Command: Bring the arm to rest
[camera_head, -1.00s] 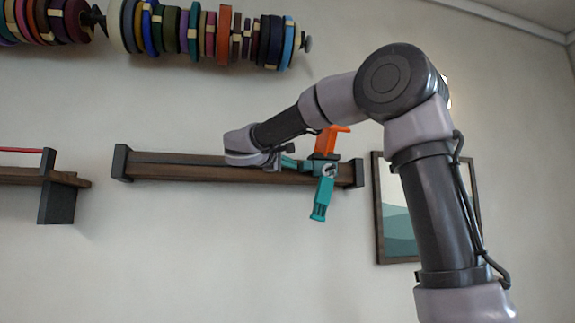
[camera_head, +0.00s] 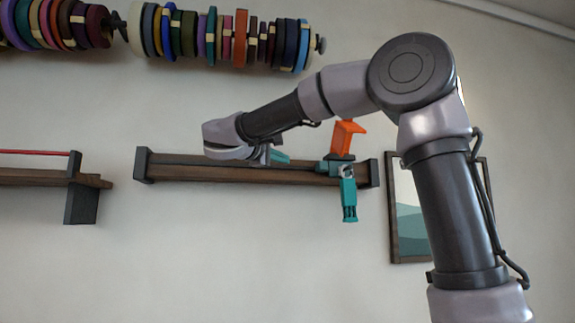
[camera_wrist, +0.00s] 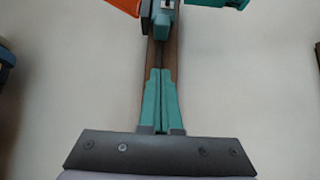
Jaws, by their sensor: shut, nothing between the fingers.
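My gripper (camera_head: 281,157) is in front of the long wooden wall rail (camera_head: 215,173), left of a teal and orange clamp-like device (camera_head: 348,195). In the wrist view my gripper (camera_wrist: 161,72) has its two teal fingers pressed together, with nothing between them. The wooden rail (camera_wrist: 178,55) runs behind them. The device shows at the top of the wrist view as an orange part (camera_wrist: 122,4) and teal parts (camera_wrist: 216,4), apart from the fingertips in the picture. My arm reaches in from the right with its elbow raised.
A rod of coloured spools (camera_head: 240,38) hangs above the rail. A second wooden rail (camera_head: 35,177) with a red cord (camera_head: 35,153) is at the left. A framed picture (camera_head: 408,220) hangs at the right, partly behind my arm. The wall below the rail is bare.

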